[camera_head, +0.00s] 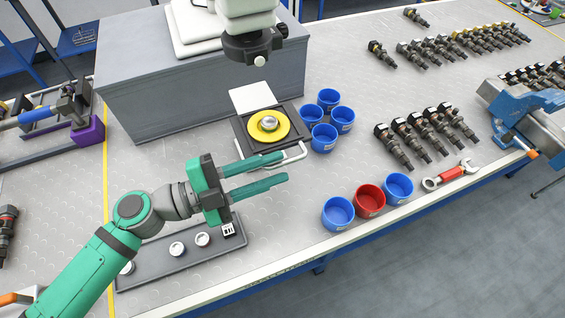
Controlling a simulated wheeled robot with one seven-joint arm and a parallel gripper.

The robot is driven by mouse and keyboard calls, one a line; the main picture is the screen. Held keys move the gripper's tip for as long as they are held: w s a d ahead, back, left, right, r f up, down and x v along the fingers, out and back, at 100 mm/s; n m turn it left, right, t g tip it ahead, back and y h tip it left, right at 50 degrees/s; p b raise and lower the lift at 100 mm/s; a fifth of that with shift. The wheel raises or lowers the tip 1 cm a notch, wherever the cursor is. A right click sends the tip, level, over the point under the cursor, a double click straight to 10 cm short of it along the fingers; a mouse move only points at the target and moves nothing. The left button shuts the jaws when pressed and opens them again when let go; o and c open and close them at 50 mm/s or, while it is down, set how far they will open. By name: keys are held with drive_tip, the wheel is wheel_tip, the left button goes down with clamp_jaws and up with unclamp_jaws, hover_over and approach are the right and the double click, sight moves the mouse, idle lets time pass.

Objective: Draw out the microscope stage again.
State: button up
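The microscope stage (243,132) is a dark square tray on the bench, below and in front of the microscope head (252,47). It carries a yellow disc (273,135) with a round metal part (269,123) in the middle. A pale bar handle (298,156) runs along the stage's near side. My gripper (285,166) is open, its two green fingers pointing right at the near side of the stage. The upper finger overlaps the stage's near edge and part of the handle in the picture. I cannot tell whether the fingers touch the handle or straddle it.
Several blue cups (322,138) stand close to the right of the stage. A red cup (370,200) stands between blue cups at the bench's front edge. A grey tray (190,262) with small round parts lies below my gripper. The grey block (165,95) stands behind left.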

drive_tip(key=v, duration=0.7)
drive_tip(key=shift+a, duration=0.25)
